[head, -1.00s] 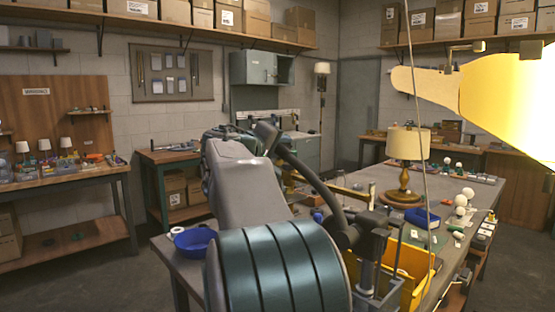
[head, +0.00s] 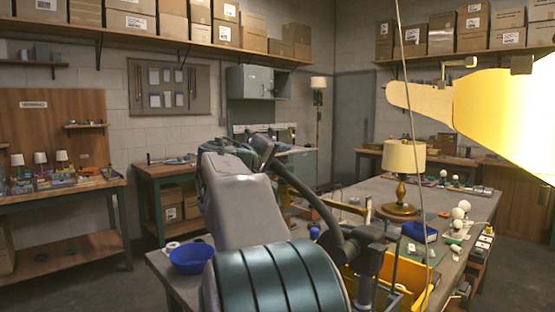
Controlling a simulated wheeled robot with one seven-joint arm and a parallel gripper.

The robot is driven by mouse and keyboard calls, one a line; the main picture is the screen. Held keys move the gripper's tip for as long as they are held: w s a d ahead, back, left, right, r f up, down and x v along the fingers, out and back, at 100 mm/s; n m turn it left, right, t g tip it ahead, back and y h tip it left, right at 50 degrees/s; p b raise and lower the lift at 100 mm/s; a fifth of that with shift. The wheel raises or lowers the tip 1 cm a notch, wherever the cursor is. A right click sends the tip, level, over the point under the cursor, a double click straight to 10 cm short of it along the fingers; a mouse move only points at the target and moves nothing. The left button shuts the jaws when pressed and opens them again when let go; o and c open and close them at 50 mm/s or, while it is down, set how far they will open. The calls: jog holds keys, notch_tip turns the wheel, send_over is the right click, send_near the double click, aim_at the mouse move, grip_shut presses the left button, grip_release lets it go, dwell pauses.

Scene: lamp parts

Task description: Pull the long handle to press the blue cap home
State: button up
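A small blue piece (head: 314,231), possibly the blue cap, shows on the workbench (head: 450,200) just right of my arm. Whether it sits on anything is too small to tell. A brass-coloured bar (head: 345,208) stands behind my arm's dark curved tube. I cannot tell whether it belongs to the press, and I cannot pick out the long handle for sure. My grey and teal arm fills the lower middle and hides that part of the bench. My gripper is hidden behind it.
A blue bowl (head: 191,258) is on the bench's left end. A table lamp (head: 404,170), a blue bin (head: 419,232), a yellow bin (head: 400,285) and white bulbs (head: 458,213) are to the right. A big glowing yellow shade (head: 510,110) blocks the upper right.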

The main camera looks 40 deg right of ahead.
jog(key=b+v, duration=0.1)
jog(key=v, duration=1.2)
jog(key=shift+a, duration=0.25)
jog(key=shift+s+r, duration=0.1)
jog(key=shift+s, duration=0.05)
